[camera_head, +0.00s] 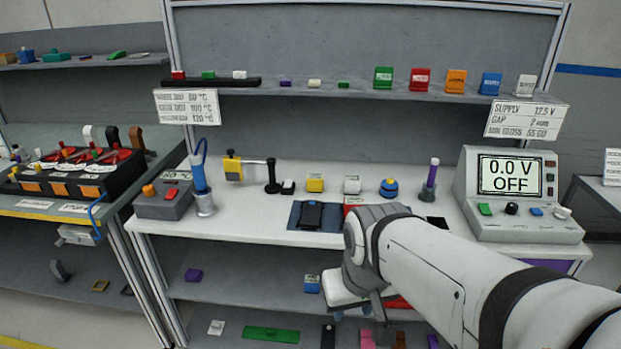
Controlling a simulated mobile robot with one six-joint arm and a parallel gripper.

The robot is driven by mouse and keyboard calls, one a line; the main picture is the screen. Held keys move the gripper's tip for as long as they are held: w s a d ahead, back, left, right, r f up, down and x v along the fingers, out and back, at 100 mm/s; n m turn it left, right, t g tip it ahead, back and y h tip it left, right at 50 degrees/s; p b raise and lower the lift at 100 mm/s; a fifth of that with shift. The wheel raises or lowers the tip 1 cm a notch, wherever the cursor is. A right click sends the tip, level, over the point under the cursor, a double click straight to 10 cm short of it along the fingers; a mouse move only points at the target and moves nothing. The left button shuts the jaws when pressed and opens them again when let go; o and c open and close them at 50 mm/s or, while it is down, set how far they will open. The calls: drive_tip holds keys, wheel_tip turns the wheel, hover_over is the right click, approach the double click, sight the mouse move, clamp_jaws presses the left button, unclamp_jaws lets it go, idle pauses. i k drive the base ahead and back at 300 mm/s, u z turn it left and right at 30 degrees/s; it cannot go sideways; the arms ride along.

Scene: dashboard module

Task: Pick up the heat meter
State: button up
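No object in view is clearly readable as the heat meter. Candidates on the white worktop are a yellow device with a black rod (233,166) at the left, a small yellow block (315,183) and a small white block (352,184) in the middle. A black handheld object (311,215) lies on a dark blue pad (295,215) near the front edge. My gripper (358,305) points down in front of the worktop's front edge, right of the pad. Its fingers are partly hidden by my arm, so their opening and any contents are unclear.
A display unit (510,175) reading 0.0 V OFF stands at the right. A blue-handled tool (198,177) stands upright at the left beside a grey box (163,200). A purple-handled tool (429,178) stands behind my arm. Lower shelves (235,288) hold small items.

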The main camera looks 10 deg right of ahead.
sight(351, 203)
drive_tip(key=i, duration=0.9)
drive_tip(key=z, duration=0.05)
